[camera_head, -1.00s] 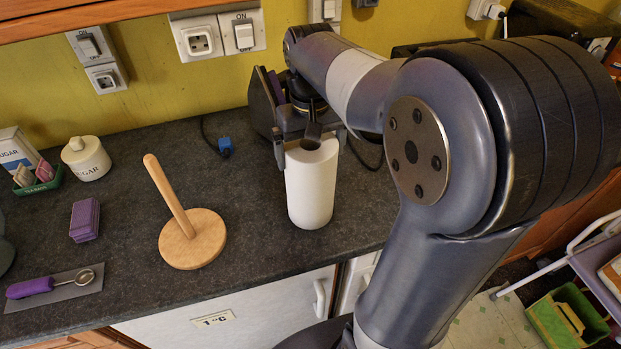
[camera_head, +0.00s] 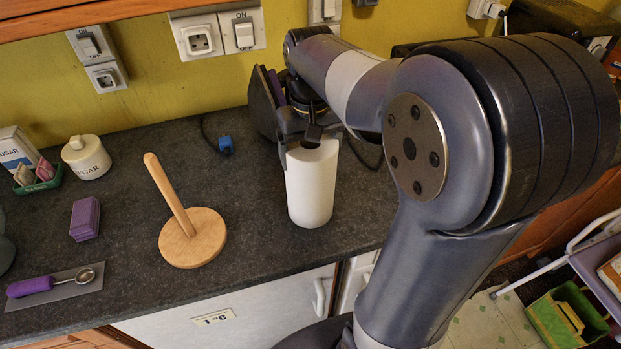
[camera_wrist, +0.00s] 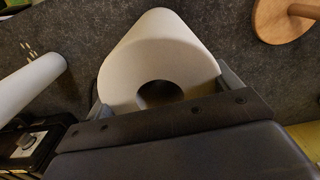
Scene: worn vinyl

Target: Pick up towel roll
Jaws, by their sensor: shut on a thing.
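The white towel roll (camera_head: 311,187) stands upright on the dark worktop in the head view. Whether its base touches the worktop cannot be told for sure. My gripper (camera_head: 311,143) is at the roll's top end, pointing down, with its jaws shut on it. In the wrist view the roll (camera_wrist: 155,55) shows its round end and dark core hole, with a finger of my gripper (camera_wrist: 160,95) on each side. The back of the roll's top is hidden by my gripper in the head view.
A wooden holder (camera_head: 205,240) with a tilted-looking peg stands left of the roll. Further left are a purple block (camera_head: 85,219), a sugar jar (camera_head: 86,158) and a measuring spoon (camera_head: 55,283). A blue plug (camera_head: 226,145) lies near the wall. The worktop's front edge is close.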

